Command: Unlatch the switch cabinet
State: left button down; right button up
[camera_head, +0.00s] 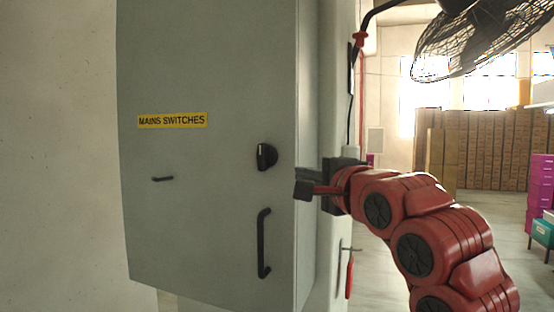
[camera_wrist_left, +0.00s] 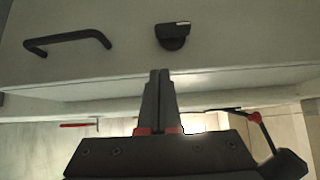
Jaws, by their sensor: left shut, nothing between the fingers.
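The grey switch cabinet (camera_head: 215,60) has a yellow "MAINS SWITCHES" label (camera_head: 172,120) on its closed door. A black rotary knob (camera_head: 266,157) sits near the door's right edge; it also shows in the left wrist view (camera_wrist_left: 173,36). A black bar handle (camera_head: 263,244) is below the knob and shows in the left wrist view (camera_wrist_left: 68,42). My left gripper (camera_head: 303,191) is at the cabinet's right edge, right of and slightly below the knob, apart from it. Its fingers (camera_wrist_left: 159,85) are shut and empty, pointing toward the door. My right gripper is not in view.
A small dark lever (camera_head: 162,179) sits on the door's left part. A black fan (camera_head: 475,38) hangs at the upper right. Brown stacked boxes (camera_head: 490,150) and magenta boxes (camera_head: 541,185) stand far behind. A pale wall borders the cabinet's left side.

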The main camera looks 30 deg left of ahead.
aim_at(268, 168)
pick_arm(q)
jog(key=a+p, duration=0.1)
jog(key=a, duration=0.1)
jog(key=w+a+p, duration=0.1)
jog(key=a+p, duration=0.1)
jog(key=a, duration=0.1)
jog(key=shift+a+r, duration=0.2)
jog(key=shift+a, duration=0.15)
jog(key=shift+s+a+f+p, duration=0.2)
jog(key=shift+a+p, duration=0.15)
jog(key=shift+a, duration=0.2)
jog(key=shift+w, duration=0.1)
